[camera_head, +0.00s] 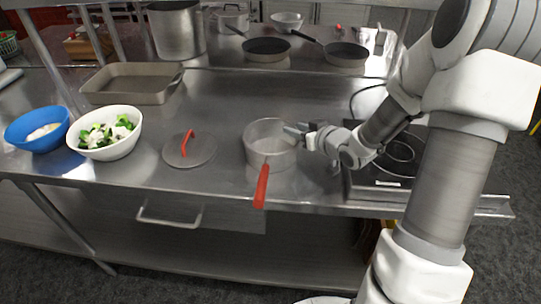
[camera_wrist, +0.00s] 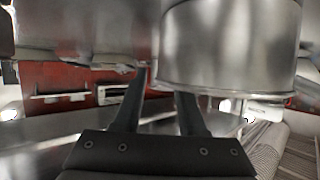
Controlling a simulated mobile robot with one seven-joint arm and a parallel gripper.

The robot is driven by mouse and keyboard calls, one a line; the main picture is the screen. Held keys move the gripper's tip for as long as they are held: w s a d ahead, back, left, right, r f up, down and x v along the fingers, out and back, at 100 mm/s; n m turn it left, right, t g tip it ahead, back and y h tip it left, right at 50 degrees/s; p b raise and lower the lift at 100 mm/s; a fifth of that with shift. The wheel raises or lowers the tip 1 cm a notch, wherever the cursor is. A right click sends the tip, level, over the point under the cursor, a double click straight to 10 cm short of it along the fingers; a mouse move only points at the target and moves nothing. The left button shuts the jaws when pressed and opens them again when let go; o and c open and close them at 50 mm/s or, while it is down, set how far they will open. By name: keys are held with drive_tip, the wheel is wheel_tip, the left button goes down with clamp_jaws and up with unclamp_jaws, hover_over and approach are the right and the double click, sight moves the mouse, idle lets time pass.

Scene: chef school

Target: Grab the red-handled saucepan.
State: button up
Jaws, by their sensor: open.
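The saucepan (camera_head: 270,134) is a round metal pan on the steel counter, with its red handle (camera_head: 262,186) pointing toward the front edge. My gripper (camera_head: 291,130) is at the pan's right rim, away from the red handle. In the wrist view, the open fingers (camera_wrist: 158,100) show beside large curved metal surfaces. Part of a curved metal wall (camera_wrist: 230,48) overlaps the right finger's tip. I cannot tell whether the fingers touch the pan or straddle its wall.
A lid with a red handle (camera_head: 203,152) lies left of the pan. Further left are a white salad bowl (camera_head: 112,149) and a blue bowl (camera_head: 30,142). A roasting tray (camera_head: 125,97) stands behind them. A dark cooktop (camera_head: 382,182) is at right. Pans stand on the back shelf.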

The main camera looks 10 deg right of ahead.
drive_tip(key=shift+w+a+f, duration=0.1)
drive_tip(key=shift+w+f, duration=0.1)
drive_tip(key=shift+w, duration=0.3)
clamp_jaws()
drive_tip(key=shift+s+f, duration=0.15)
idle(0.9)
